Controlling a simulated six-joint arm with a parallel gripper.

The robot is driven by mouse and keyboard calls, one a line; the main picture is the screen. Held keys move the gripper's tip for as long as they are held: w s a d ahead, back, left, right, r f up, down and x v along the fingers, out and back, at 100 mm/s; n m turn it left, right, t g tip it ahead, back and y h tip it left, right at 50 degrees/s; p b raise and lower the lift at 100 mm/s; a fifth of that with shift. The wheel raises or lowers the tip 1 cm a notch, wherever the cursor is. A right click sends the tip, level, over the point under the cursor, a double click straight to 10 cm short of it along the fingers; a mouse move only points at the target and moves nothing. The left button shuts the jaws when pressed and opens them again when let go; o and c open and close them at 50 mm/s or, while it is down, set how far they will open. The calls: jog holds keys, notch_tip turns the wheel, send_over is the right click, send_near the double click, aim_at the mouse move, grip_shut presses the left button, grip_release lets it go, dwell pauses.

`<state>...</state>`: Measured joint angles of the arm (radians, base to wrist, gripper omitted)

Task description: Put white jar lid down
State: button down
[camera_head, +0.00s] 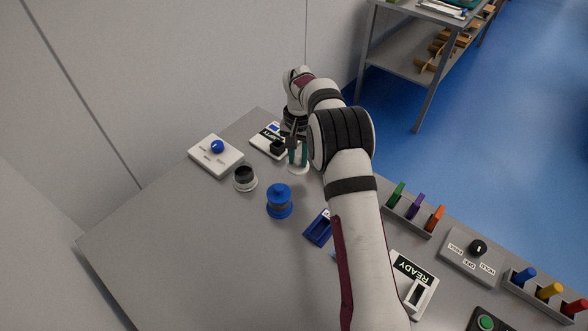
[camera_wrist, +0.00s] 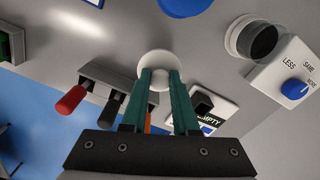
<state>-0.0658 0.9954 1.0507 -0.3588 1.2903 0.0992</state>
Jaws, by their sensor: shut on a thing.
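The white jar lid (camera_head: 299,168) is a round disc with a small knob, at the far end of the table in the head view. It also shows in the wrist view (camera_wrist: 158,62), at the fingertips. My gripper (camera_head: 298,158) points down with its green fingers shut on the lid's knob; the fingers also show in the wrist view (camera_wrist: 160,77). The lid is at or close above the grey tabletop; I cannot tell whether it touches. A dark, see-through jar with a white rim (camera_head: 245,178) stands to the left. A blue lidded jar (camera_head: 279,201) stands nearer.
A white box with a blue knob (camera_head: 216,156) and a sign box with a black switch (camera_head: 268,141) stand at the far edge. A holder with red and black handles (camera_wrist: 92,94) is close to the lid. Several devices line the right edge. The front-left tabletop (camera_head: 185,240) is clear.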

notch_tip(320, 180, down, 6)
jog(key=shift+r, duration=0.1)
jog(key=shift+f, duration=0.2)
jog(key=c, duration=0.7)
grip_release()
